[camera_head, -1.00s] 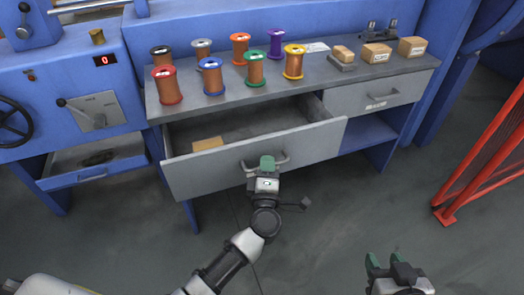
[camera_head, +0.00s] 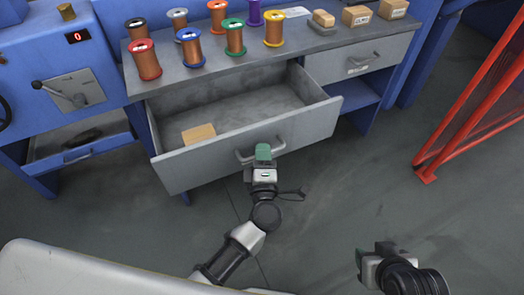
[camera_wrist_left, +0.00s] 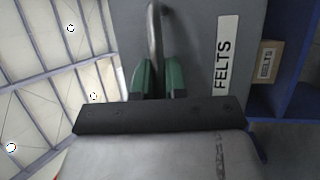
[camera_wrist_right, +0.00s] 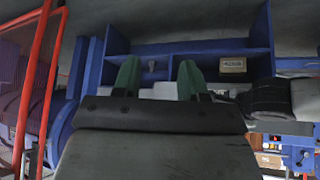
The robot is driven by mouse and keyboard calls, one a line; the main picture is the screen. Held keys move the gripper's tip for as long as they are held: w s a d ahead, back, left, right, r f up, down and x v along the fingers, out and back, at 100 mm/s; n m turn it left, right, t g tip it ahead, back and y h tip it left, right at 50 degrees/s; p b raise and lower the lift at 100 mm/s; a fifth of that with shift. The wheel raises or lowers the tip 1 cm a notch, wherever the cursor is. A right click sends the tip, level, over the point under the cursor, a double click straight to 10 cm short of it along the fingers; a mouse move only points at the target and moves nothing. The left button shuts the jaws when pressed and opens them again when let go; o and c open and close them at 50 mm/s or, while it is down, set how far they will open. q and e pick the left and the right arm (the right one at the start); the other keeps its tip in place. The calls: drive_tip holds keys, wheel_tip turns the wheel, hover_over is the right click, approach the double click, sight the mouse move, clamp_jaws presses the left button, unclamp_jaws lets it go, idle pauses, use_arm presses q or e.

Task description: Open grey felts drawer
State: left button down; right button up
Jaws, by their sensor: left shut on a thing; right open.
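The grey felts drawer (camera_head: 205,165) is pulled well out of the bench, and its inside shows from above. A tan box (camera_head: 198,133) lies in it at the left. In the left wrist view a white FELTS label (camera_wrist_left: 223,55) is on the drawer front. My left gripper (camera_head: 263,152) is shut on the drawer's bar handle (camera_wrist_left: 154,35), with a green finger on each side of the bar. My right gripper (camera_head: 370,262) is over the floor at the lower right, away from the drawer. Its fingers are apart and empty in the right wrist view (camera_wrist_right: 158,78).
Several wire spools (camera_head: 190,48) and tan boxes (camera_head: 357,16) stand on the bench top (camera_head: 290,42). A second grey drawer (camera_head: 360,58) at the right is closed. A red fence (camera_head: 480,95) stands at the right. The floor in front is clear.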

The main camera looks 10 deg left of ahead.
use_arm(q)
drive_tip(key=c, duration=1.2)
unclamp_jaws()
drive_tip(key=p+v, duration=0.1)
drive_tip(key=v, duration=1)
use_arm(e)
drive_tip(key=s, duration=0.1)
drive_tip(key=s+g, duration=0.1)
drive_tip(key=s+d+g, duration=0.1)
drive_tip(key=shift+s+f+h, duration=0.15)
drive_tip(key=shift+f+h, duration=0.15)
drive_tip(key=shift+f, duration=0.1)
